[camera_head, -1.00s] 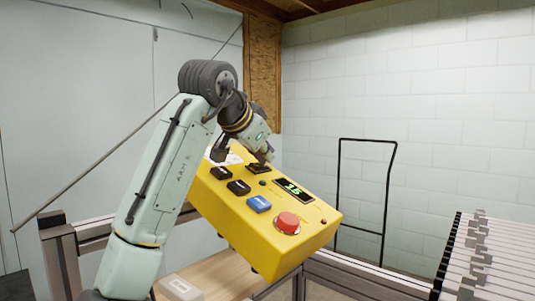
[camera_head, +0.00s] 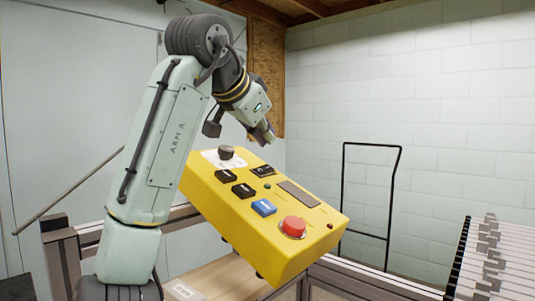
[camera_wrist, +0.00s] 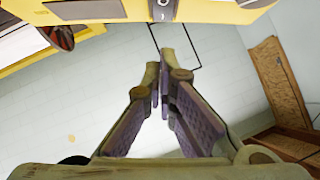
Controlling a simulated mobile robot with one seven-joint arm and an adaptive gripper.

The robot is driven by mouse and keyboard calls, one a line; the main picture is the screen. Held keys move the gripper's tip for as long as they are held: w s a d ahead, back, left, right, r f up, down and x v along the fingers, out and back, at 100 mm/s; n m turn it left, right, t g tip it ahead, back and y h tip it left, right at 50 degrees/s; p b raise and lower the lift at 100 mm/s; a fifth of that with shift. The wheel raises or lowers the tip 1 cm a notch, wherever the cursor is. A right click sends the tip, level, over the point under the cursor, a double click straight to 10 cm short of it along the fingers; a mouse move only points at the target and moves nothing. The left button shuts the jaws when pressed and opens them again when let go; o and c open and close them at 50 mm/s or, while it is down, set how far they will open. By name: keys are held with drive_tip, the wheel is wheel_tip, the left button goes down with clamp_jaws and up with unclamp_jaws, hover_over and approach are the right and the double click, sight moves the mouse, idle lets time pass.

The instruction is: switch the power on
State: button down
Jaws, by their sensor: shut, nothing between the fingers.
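A yellow control box (camera_head: 225,205) stands tilted in the head view. On its top face, a black power rocker switch (camera_head: 263,171) sits near the back edge, with a small indicator lamp (camera_head: 267,186) beside it. My gripper (camera_head: 270,138) is shut and empty, above and apart from the rocker. In the wrist view, the closed fingertips (camera_wrist: 160,78) point at the box's edge, where a black switch with a white mark (camera_wrist: 163,11) shows. I cannot tell from its shape which way the rocker is tipped.
The box also carries a round black knob (camera_head: 226,152), two black buttons, a blue button (camera_head: 264,207) and a red mushroom button (camera_head: 293,227). A loom frame with thin rods (camera_head: 495,265) is at right. A black wire stand (camera_head: 390,195) is behind.

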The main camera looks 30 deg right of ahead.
drive_tip(key=v, duration=0.7)
drive_tip(key=shift+a+b, duration=0.25)
drive_tip(key=shift+b, duration=0.2)
drive_tip(key=shift+s+d, duration=0.1)
drive_tip(key=shift+s, duration=0.05)
